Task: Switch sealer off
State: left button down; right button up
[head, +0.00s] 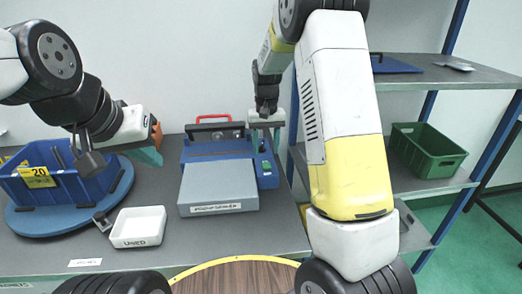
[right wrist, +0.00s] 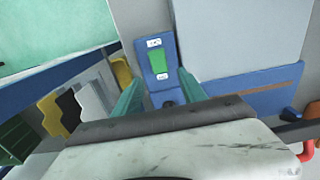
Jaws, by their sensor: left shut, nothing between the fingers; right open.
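The sealer (head: 218,185) is a blue and grey machine with a red handle on the bench, in the middle of the head view. Its right-hand blue panel carries a green switch (head: 266,166). In the right wrist view the green switch (right wrist: 157,60) sits between two small white labels, too small to read surely. My right gripper (head: 266,132) is over the rear of this panel; its teal fingers (right wrist: 160,92) are open, one on each side of the panel, with nothing between them. My left gripper (head: 150,155) is shut and empty, left of the sealer above the bench.
A blue bin (head: 60,185) with a yellow "20" tag stands on a round blue base at left. A white tray (head: 138,227) lies left of the sealer. A shelf rack with a green crate (head: 427,150) stands at right. The bench front between tray and sealer is clear.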

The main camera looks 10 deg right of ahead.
aim_at(266, 163)
jog(key=shift+f, duration=2.35)
jog(key=shift+c, duration=0.4)
